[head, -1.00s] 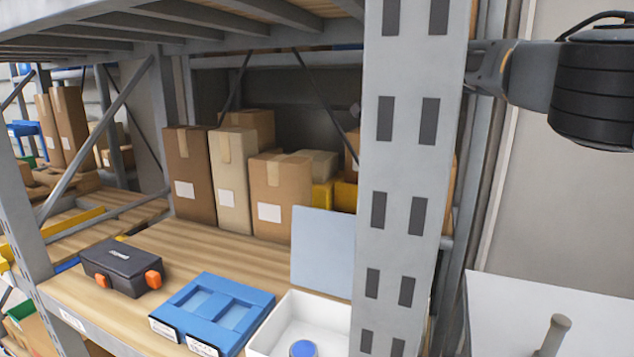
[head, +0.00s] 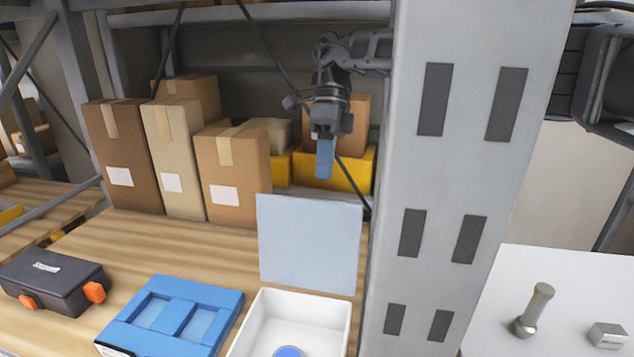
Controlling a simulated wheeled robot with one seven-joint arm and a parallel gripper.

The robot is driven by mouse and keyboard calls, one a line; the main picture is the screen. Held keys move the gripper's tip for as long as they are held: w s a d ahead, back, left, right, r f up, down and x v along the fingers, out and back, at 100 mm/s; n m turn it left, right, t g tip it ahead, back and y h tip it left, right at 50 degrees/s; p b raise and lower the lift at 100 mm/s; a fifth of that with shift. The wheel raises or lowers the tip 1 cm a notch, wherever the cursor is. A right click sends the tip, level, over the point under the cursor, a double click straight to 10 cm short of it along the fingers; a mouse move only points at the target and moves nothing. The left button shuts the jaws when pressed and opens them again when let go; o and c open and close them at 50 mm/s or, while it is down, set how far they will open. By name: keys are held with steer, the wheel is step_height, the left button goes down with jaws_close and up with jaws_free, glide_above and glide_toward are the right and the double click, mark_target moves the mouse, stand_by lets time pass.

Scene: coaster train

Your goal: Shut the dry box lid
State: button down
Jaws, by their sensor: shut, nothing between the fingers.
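The dry box (head: 337,318) is a white open-topped box on the wooden shelf, at the bottom middle of the head view. Its pale blue-grey lid (head: 310,243) stands upright at the box's back edge, so the box is open. A round blue item (head: 288,352) shows inside, cut off by the frame edge. My gripper (head: 325,172) hangs pointing down above and behind the lid's top edge, with its blue fingers together and empty. It appears apart from the lid. The box's right side is close to the grey rack post.
A wide grey slotted post (head: 440,180) stands right of the box, in front of my arm. A blue tray (head: 175,318) and a black case (head: 52,280) lie to the left. Cardboard boxes (head: 233,175) and a yellow bin (head: 335,172) stand behind. A white surface (head: 570,290) is at right.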

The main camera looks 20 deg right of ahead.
steer(key=shift+s+a+f+p, duration=0.35)
steer(key=shift+s+a, duration=0.2)
steer(key=shift+s, duration=0.15)
steer(key=shift+s+a+f+p, duration=0.3)
steer(key=shift+s+a+f, duration=0.15)
steer(key=shift+s, duration=0.2)
steer(key=shift+s+a+f+p, duration=0.3)
steer(key=shift+s+a, duration=0.3)
steer(key=shift+s, duration=0.1)
